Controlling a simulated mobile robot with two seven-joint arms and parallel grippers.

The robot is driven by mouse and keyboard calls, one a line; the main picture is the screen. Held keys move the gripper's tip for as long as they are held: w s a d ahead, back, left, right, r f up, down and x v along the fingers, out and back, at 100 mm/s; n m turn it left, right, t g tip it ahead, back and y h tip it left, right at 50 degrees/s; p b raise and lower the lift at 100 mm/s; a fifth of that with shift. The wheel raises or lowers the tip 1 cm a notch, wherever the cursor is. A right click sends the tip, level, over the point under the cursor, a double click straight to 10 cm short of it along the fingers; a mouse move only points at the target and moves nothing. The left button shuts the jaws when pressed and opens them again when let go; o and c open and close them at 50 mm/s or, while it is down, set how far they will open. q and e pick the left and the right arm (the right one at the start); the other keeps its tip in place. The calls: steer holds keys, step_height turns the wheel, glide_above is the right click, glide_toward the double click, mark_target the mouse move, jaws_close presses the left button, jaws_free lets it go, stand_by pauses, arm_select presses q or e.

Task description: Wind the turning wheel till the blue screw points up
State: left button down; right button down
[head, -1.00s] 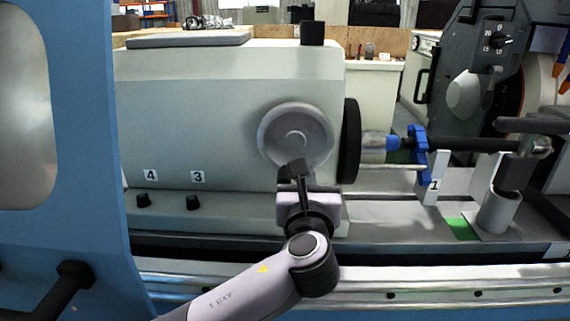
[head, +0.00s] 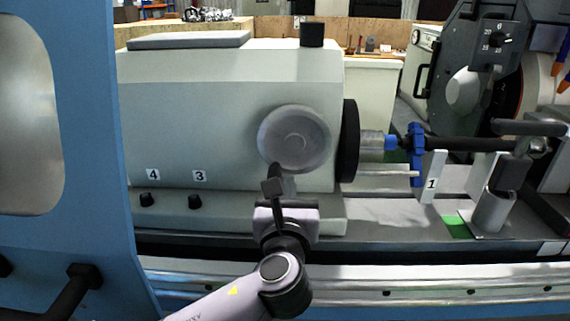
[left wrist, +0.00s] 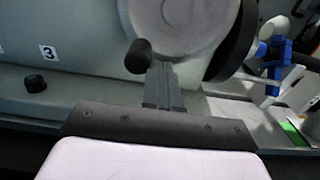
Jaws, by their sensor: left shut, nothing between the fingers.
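The turning wheel (head: 295,139) is a grey disc on the front of the pale machine housing. Its dark knob (left wrist: 138,57) shows at the wheel's lower left edge in the left wrist view. My left gripper (head: 276,188) is shut and empty at the wheel's lower edge. In the left wrist view its fingers (left wrist: 163,82) are just right of the knob; I cannot tell whether they touch. A blue clamp (head: 416,155) sits on the shaft to the right, seen nearly edge-on. I cannot make out which way its blue screw points. My right gripper is out of view.
A black disc (head: 349,141) stands right of the wheel. Black knobs labelled 4 (head: 148,200) and 3 (head: 195,202) are on the left. A white plate marked 1 (head: 432,177) stands by the clamp. A blue panel (head: 90,130) blocks the far left.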

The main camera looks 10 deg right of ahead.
arm_select(q)
steer(key=v, duration=0.6)
steer(key=shift+s, duration=0.25)
steer(key=shift+r, duration=0.1)
